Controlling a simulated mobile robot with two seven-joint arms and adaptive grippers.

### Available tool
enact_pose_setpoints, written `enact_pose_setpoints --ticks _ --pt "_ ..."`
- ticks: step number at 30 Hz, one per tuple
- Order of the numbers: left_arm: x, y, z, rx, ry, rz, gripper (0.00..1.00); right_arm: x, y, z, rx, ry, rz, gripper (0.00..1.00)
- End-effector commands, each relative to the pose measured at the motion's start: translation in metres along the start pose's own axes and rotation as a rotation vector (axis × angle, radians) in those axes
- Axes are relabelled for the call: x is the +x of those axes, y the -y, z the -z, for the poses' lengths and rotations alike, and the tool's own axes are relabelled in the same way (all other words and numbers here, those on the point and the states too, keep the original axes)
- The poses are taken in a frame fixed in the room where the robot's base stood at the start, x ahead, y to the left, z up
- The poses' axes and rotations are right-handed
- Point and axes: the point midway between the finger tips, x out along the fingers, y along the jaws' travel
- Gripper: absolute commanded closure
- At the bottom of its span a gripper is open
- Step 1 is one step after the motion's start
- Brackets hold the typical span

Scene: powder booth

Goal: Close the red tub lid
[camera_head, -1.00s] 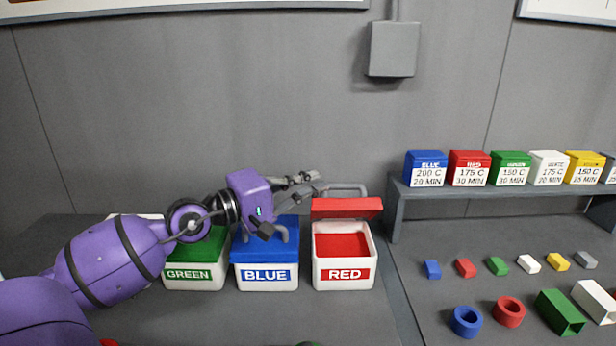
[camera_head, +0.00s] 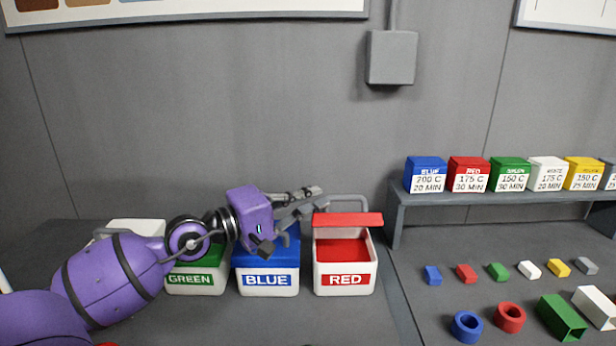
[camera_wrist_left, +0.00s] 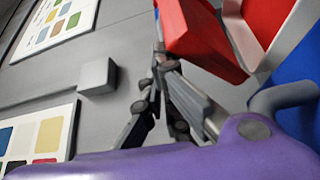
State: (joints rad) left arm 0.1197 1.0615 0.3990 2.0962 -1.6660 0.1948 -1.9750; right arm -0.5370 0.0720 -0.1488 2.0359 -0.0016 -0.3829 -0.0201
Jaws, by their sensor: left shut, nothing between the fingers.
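The red tub (camera_head: 345,282) is a white box labelled RED, with red inside. Its red lid (camera_head: 348,219) is hinged at the back and stands partly open, tilted up over the rear of the tub. A grey handle sits on the lid's far side. My left gripper (camera_head: 318,198) is shut and empty, above the blue tub's rear, with its fingertips by the lid's left edge. In the left wrist view the lid (camera_wrist_left: 198,40) is close beside the fingers (camera_wrist_left: 158,62); whether they touch it I cannot tell. My right gripper is not in view.
The blue tub (camera_head: 268,281) and green tub (camera_head: 194,281) stand closed to the left, under my left arm. A shelf (camera_head: 480,205) with several labelled boxes is at the right. Small coloured blocks and rings lie on the bench before it.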

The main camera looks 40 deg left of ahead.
Motion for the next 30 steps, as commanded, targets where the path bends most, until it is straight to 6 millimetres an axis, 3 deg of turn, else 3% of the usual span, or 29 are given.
enact_pose_setpoints --ticks 30 --pt "0.0001 -0.0001 0.0001 0.000 0.000 0.000 1.00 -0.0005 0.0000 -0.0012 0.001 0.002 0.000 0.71"
